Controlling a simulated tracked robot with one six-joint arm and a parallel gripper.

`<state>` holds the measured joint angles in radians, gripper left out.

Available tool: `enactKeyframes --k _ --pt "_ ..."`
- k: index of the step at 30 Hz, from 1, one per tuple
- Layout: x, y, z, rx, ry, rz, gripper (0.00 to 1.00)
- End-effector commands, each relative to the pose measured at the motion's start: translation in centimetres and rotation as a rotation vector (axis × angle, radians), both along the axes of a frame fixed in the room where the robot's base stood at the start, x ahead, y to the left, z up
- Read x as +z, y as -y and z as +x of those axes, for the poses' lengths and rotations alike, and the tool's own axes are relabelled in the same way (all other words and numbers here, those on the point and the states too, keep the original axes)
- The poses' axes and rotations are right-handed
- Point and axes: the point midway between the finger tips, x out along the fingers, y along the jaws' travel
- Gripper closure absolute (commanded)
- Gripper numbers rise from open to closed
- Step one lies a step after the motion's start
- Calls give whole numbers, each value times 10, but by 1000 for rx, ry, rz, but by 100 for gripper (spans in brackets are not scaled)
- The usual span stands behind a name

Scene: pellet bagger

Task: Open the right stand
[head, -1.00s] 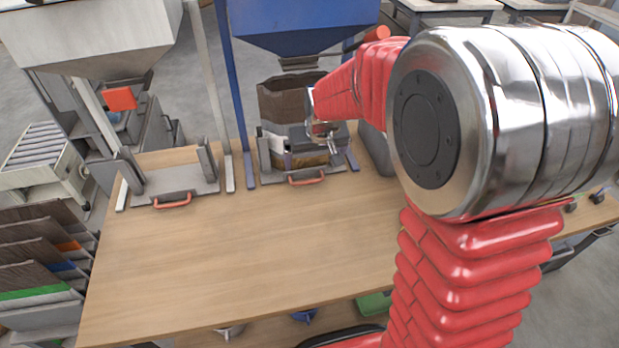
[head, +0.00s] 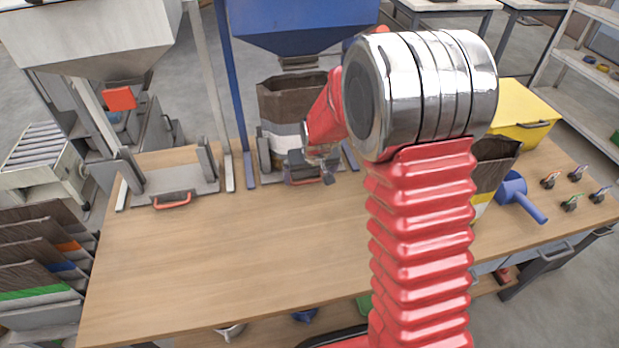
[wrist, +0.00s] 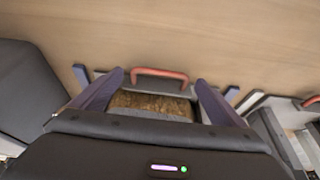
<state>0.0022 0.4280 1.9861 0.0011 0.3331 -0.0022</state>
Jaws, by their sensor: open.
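The right stand (head: 264,152) is on the bench under the blue hopper, with blue rails at its sides. A brown bag (head: 290,100) with a pale band stands upright in it. The stand's red handle (wrist: 160,74) faces the front of the bench; in the head view it is partly covered by my gripper (head: 308,176). In the wrist view my gripper (wrist: 160,84) is open and empty, its two fingers spread to either side of the handle. I cannot tell how far above the handle the fingers are. A brown speckled patch shows between the fingers.
The left stand (head: 190,178), under the grey hopper (head: 100,40), is empty and has its own red handle. The front of the bench (head: 230,260) is clear. To the right are another bag (head: 490,165), a blue scoop (head: 515,190) and a yellow box (head: 520,110).

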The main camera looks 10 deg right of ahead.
Motion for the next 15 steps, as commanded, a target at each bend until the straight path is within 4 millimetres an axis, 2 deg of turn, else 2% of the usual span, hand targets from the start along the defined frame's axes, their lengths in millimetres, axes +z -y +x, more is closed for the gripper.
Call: enactKeyframes --k 6,15 --pt "-19 0 7 0 -1 0 6" --pt "-22 0 9 1 0 0 6"
